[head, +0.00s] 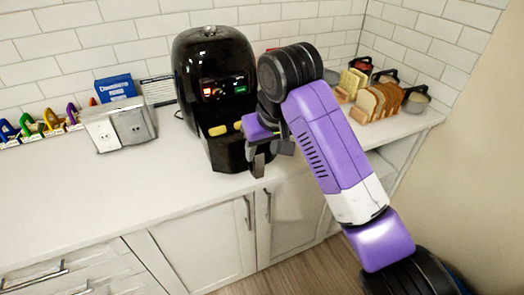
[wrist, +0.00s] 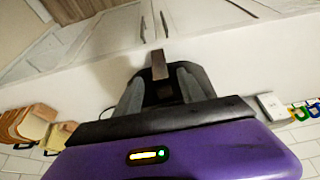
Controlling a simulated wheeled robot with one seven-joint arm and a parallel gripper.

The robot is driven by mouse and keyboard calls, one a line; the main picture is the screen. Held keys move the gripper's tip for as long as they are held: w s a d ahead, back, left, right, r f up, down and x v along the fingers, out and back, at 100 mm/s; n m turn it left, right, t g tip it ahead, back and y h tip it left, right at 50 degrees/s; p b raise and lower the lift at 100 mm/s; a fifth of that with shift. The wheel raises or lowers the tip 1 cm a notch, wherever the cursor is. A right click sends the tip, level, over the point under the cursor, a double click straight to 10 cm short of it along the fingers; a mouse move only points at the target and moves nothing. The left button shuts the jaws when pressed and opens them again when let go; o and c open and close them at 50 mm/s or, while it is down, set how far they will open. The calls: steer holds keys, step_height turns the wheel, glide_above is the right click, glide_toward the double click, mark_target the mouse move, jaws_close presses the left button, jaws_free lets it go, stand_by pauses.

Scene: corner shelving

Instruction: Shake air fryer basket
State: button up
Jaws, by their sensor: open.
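The air fryer (head: 213,70) is a tall glossy black unit with a lit display, standing on the counter against the tiled wall. Its basket front (head: 226,150) is at the lower part of the body and looks closed. My gripper (head: 266,152) is open at the right front of the basket, close to it, and hides part of that front. In the wrist view my gripper (wrist: 160,90) shows two spread grey fingers with dark parts and a narrow grey piece between them. I cannot tell whether the fingers touch the basket handle.
An outlet box (head: 118,127) and a blue box (head: 115,87) stand left of the fryer, with several coloured items on a rack (head: 40,128) beyond. Bread slices in a rack (head: 380,103) and pots (head: 415,98) are at the right. The front left counter (head: 100,195) is clear.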

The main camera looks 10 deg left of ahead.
mark_target(259, 156)
steer(key=shift+r, duration=0.1)
steer(key=p+x, duration=0.3)
steer(key=x, duration=0.3)
steer(key=shift+w+a+f+p, duration=0.15)
steer(key=shift+w+f+p, duration=0.1)
steer(key=shift+f+p, duration=0.05)
stand_by(0.3)
jaws_close()
stand_by(1.3)
